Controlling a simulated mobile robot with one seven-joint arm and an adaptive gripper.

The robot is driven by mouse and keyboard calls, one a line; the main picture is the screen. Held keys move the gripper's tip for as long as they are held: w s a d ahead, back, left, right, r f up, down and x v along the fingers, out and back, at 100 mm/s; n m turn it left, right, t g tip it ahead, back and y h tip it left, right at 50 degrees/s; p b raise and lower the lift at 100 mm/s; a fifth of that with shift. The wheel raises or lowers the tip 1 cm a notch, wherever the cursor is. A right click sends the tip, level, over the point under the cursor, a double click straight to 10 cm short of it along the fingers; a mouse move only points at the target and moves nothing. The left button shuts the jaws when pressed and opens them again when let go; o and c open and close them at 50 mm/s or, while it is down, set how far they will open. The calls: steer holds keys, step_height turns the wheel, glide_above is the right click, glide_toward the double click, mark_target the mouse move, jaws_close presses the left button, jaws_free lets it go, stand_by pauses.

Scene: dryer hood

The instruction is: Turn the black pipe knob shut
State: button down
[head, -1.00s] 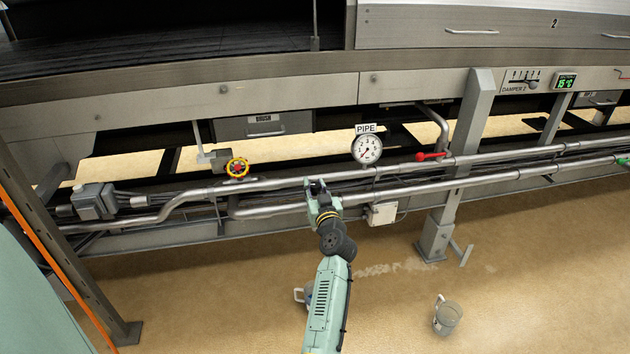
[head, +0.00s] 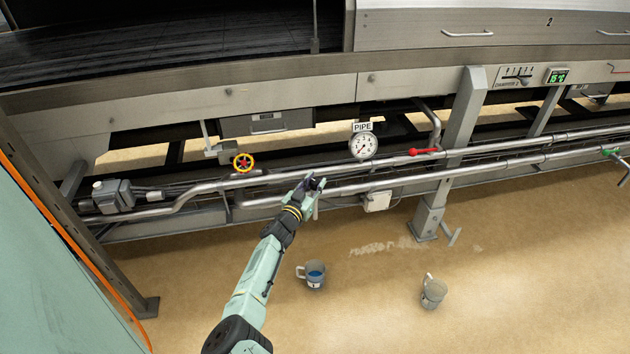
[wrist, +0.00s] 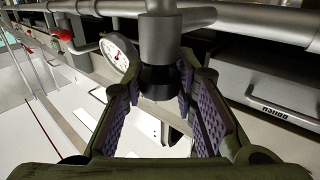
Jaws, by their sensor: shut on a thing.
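The black pipe knob (wrist: 160,82) sits at the end of a short grey pipe stub (wrist: 160,40) in the wrist view. My gripper (wrist: 160,88) has its two purple-padded fingers on either side of the knob, shut on it near the fingertips. In the head view my gripper (head: 313,184) is at the lower pipe run, below and left of the round gauge labelled PIPE (head: 363,146). There the knob is too small and too covered by the fingers to make out clearly. The knob's turn position cannot be read.
A red lever (head: 425,151) and a steel post (head: 455,150) are to the right. A mug with blue contents (head: 313,275) and a grey mug (head: 433,292) stand on the floor.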

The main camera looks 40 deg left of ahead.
steer(key=m+h+b, duration=0.2)
steer(key=shift+a+f+h+b, duration=0.2)
steer(key=shift+f+h+b, duration=0.2)
steer(key=m+h+b, duration=0.3)
steer(key=h+b, duration=0.1)
steer(key=b, duration=0.4)
steer(key=shift+f+h+b, duration=0.1)
steer(key=shift+h+b, duration=0.2)
steer(key=h+b, duration=0.1)
steer(key=b, duration=0.2)
steer(key=m+g+h+b, duration=0.1)
steer(key=b, duration=0.2)
steer(key=shift+w+d+m+h, duration=0.1)
steer(key=shift+m+h, duration=0.2)
steer(key=shift+h, duration=0.1)
steer(key=b, duration=0.2)
steer(key=shift+r+m+h+b, duration=0.3)
steer(key=shift+r+h+b, duration=0.05)
steer(key=shift+h, duration=0.05)
steer(key=shift+d+r+b, duration=0.1)
steer(key=shift+r+b, duration=0.15)
steer(key=shift+b, duration=0.05)
steer(key=c, duration=1.3)
jaws_free()
steer(key=shift+f, duration=0.1)
steer(key=v, duration=1.2)
